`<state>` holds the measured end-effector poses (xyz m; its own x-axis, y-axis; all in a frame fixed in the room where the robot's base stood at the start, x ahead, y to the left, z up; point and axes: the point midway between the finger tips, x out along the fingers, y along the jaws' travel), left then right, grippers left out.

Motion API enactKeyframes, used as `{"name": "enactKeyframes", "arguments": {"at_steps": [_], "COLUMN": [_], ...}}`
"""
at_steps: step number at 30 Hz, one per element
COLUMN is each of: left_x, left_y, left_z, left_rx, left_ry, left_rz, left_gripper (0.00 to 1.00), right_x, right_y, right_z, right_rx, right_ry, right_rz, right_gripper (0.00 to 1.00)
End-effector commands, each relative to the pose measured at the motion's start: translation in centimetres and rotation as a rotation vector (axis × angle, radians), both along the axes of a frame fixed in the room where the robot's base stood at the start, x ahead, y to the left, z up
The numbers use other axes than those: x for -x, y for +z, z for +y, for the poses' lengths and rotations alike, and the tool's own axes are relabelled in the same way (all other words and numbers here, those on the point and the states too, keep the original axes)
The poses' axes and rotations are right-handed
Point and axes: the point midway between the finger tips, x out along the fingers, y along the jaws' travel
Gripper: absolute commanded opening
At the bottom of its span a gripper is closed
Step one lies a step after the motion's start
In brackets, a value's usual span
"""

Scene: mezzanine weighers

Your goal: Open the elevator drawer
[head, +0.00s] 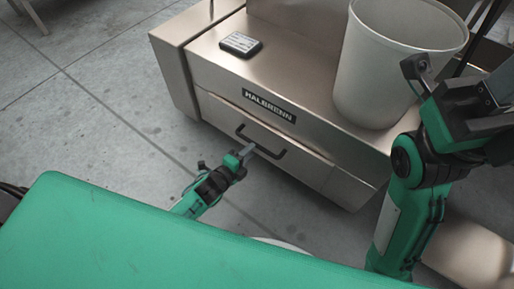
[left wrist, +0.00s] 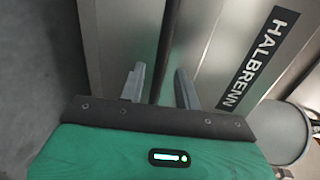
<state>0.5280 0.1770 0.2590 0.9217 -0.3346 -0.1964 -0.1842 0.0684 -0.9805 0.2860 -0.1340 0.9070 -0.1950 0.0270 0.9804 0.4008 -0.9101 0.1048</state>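The drawer (head: 222,112) is a metallic front low in the steel elevator housing (head: 290,75), below a HALBRENN label (head: 269,106). It looks shut or nearly flush. Its dark bar handle (head: 272,153) runs across the front. My left gripper (head: 246,151) is at the handle in the head view. In the left wrist view, the two grey fingers of the left gripper (left wrist: 159,86) stand apart, with the dark handle bar (left wrist: 174,35) running between them. Gaps show beside the bar, so the grip is not closed. My right arm is at the right; its fingertips are not visible.
A large pale bin (head: 385,75) stands on the housing top near my right arm. A small dark device with a light face (head: 240,44) lies on the top at left. Bare concrete floor (head: 120,130) lies to the left of and in front of the drawer.

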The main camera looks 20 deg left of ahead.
Motion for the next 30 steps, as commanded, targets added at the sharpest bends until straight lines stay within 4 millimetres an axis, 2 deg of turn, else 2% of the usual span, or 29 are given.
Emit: {"name": "enactKeyframes", "arguments": {"at_steps": [3, 9, 22, 23, 27, 30], "left_x": [-2.0, -4.0, -4.7, -4.7, -4.7, -4.7], "left_y": [-0.7, -1.0, -1.0, -1.0, -1.0, -1.0], "left_z": [-0.7, -1.4, -1.7, -1.7, -1.7, -1.7], "left_rx": [0.002, 0.003, 0.001, 0.002, 0.002, 0.002], "left_ry": [0.0, 0.0, 0.0, 0.0, 0.0, 0.0], "left_rz": [-0.002, -0.001, -0.001, 0.0, 0.0, 0.0], "left_gripper": [0.33, 0.33, 0.33, 0.29, 0.02, 0.0], "right_x": [0.2, 0.3, 0.4, 0.4, 0.4, 0.4], "right_y": [-0.1, 0.4, 0.7, 0.7, 0.7, 0.7], "right_z": [-0.2, -0.4, -0.5, -0.5, -0.5, -0.5], "right_rx": [-0.014, -0.028, -0.032, -0.032, -0.032, -0.032], "right_ry": [0.003, 0.007, 0.008, 0.007, 0.007, 0.007], "right_rz": [-0.015, -0.027, -0.032, -0.032, -0.032, -0.032], "right_gripper": [0.36, 0.36, 0.36, 0.36, 0.36, 0.36]}}
